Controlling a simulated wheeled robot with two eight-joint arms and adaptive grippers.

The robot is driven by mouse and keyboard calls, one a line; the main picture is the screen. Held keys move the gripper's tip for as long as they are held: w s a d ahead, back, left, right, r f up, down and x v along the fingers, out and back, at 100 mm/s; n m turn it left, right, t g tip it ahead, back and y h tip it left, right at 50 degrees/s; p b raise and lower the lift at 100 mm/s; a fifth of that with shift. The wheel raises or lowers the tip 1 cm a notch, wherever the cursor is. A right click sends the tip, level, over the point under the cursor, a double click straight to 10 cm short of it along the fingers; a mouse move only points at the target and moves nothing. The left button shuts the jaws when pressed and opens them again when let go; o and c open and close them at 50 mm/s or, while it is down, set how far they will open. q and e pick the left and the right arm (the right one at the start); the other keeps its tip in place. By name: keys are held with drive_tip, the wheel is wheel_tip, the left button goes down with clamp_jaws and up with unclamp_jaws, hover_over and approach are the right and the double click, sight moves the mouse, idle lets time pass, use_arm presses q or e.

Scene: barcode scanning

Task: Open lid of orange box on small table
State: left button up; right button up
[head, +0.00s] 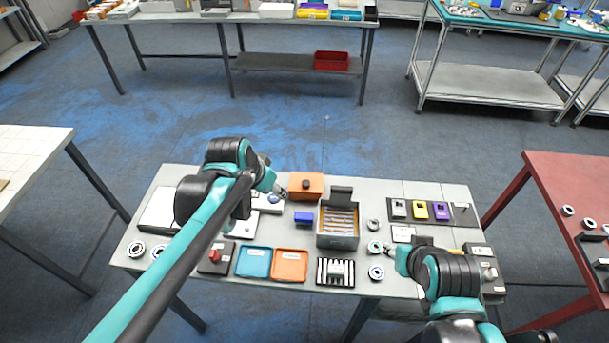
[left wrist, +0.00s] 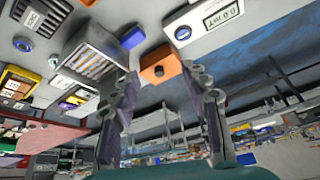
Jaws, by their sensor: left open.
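The orange box (head: 300,193) stands at the far edge of the small table (head: 370,183). My left gripper (head: 281,191) is just left of the box. In the left wrist view the orange box (left wrist: 168,72) lies ahead between the spread fingers of my left gripper (left wrist: 160,75), which is open and empty. I cannot tell whether a finger touches the box. My right gripper (head: 387,248) is over the table's right half, away from the box; its finger opening is too small to make out.
A blue block (head: 304,218) sits just in front of the orange box. A grey container of slim items (head: 338,226) with a raised dark lid stands to its right. Blue (head: 254,262) and orange (head: 290,265) trays lie at the front. Open floor lies behind the table.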

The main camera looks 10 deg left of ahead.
use_arm(q)
drive_tip(key=w+d+f+m+g+p, duration=0.1)
drive_tip(key=w+d+f+m, duration=0.1)
drive_tip(key=w, duration=0.4)
drive_tip(key=m+h+p, duration=0.1)
drive_tip(key=m+h, duration=0.1)
approach(305, 182)
drive_tip(key=shift+g+y, duration=0.3)
drive_tip(key=shift+g, duration=0.2)
drive_tip(key=x, duration=0.3)
drive_tip(key=b+x, duration=0.1)
drive_tip(key=x, duration=0.1)
drive_tip(key=b+x, duration=0.1)
drive_tip(key=x, duration=0.2)
drive_tip(key=shift+w+d+f, duration=0.15)
drive_tip(key=shift+w+d, duration=0.25)
clamp_jaws()
